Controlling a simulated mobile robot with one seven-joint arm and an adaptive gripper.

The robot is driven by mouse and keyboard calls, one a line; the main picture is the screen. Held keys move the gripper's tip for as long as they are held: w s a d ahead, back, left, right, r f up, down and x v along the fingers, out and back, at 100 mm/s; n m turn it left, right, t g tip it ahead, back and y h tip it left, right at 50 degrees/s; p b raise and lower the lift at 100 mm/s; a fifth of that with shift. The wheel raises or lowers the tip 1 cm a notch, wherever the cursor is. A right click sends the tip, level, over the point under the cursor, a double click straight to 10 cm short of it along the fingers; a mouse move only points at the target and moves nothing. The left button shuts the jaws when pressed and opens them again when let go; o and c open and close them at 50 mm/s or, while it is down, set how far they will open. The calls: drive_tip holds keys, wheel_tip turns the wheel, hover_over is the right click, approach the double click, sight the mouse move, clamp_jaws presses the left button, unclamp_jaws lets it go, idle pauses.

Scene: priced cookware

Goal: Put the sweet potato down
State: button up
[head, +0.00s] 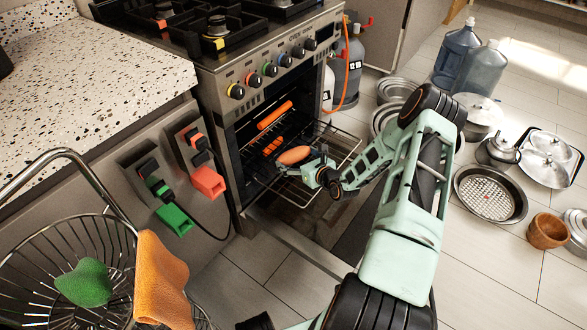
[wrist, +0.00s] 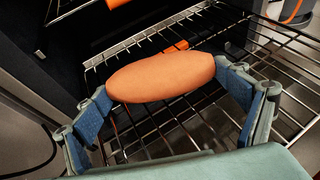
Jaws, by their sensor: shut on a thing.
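My gripper (head: 318,168) is at the open oven (head: 225,130), shut on an orange sweet potato (head: 294,155). In the wrist view the sweet potato (wrist: 160,77) lies crosswise between the two blue-padded fingers (wrist: 165,105), one at each end. It is over the wire oven rack (head: 300,192), which is pulled partly out. I cannot tell whether the sweet potato touches the rack. Two more orange pieces show inside the oven, a long one (head: 275,114) higher up and a smaller one (head: 273,145) lower down.
The counter (head: 90,75) with green and red plugs below it is at the left. A wire basket (head: 60,255) holds a green and an orange thing. Pots, a perforated pan (head: 490,194) and a wooden bowl (head: 548,231) are on the floor at right. Gas cylinders (head: 349,75) stand beside the oven.

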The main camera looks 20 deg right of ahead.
sight(293, 165)
drive_tip(key=shift+w+a+f, duration=0.25)
drive_tip(key=shift+w+f, duration=0.1)
drive_tip(key=shift+f, duration=0.1)
drive_tip(key=shift+w+a+f+b, duration=0.15)
drive_tip(key=shift+f+b, duration=0.6)
drive_tip(key=shift+f, duration=0.95)
drive_tip(key=shift+f, duration=0.1)
drive_tip(key=shift+f, duration=0.15)
drive_tip(key=o, duration=1.1)
drive_tip(key=shift+s+r, duration=0.2)
drive_tip(key=shift+r, duration=0.15)
drive_tip(key=p+v, duration=0.3)
drive_tip(key=v, duration=0.8)
drive_tip(key=shift+s+p, duration=0.25)
drive_tip(key=shift+p, duration=0.1)
